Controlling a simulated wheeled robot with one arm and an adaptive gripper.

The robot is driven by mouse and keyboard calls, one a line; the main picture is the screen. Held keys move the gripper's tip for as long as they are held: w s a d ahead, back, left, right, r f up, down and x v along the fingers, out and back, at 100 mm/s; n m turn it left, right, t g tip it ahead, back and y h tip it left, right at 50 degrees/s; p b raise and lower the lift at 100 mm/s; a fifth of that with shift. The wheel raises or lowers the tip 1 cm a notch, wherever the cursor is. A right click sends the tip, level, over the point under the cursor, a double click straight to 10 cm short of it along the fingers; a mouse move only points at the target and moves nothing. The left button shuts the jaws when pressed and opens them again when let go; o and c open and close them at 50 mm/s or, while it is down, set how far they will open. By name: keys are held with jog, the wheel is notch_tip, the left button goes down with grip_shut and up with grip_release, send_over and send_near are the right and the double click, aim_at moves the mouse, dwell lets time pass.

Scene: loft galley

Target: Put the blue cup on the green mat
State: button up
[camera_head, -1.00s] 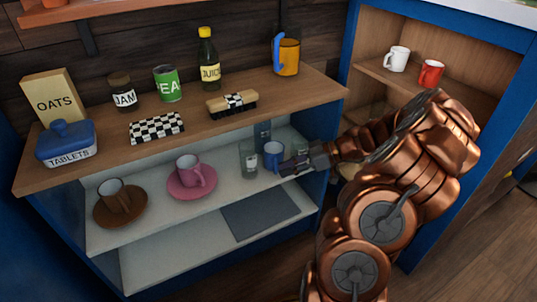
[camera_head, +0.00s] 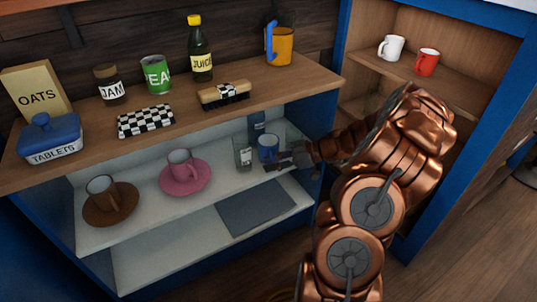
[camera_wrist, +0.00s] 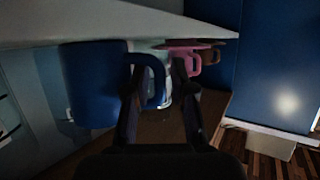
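The blue cup (camera_head: 267,146) stands upright at the right end of the white middle shelf. My gripper (camera_head: 284,161) is at its right side, low and close to it. In the wrist view, which is upside down, the blue cup (camera_wrist: 92,85) is large at the left and its handle reaches toward the fingers. My gripper (camera_wrist: 160,85) has its two fingers apart, with the handle at or between their tips; I cannot tell whether they touch it. No green mat is visible; a dark grey mat (camera_head: 257,207) lies on the bottom shelf.
A glass jar (camera_head: 243,155) stands just left of the cup, and a dark bottle (camera_head: 257,125) behind it. A pink cup (camera_head: 181,164) on its saucer and a brown cup (camera_head: 102,190) are further left. The wooden counter (camera_head: 180,125) overhangs this shelf.

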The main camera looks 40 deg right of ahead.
jog(key=shift+w+a+f, duration=0.1)
jog(key=shift+a, duration=0.1)
jog(key=shift+c, duration=0.3)
grip_shut()
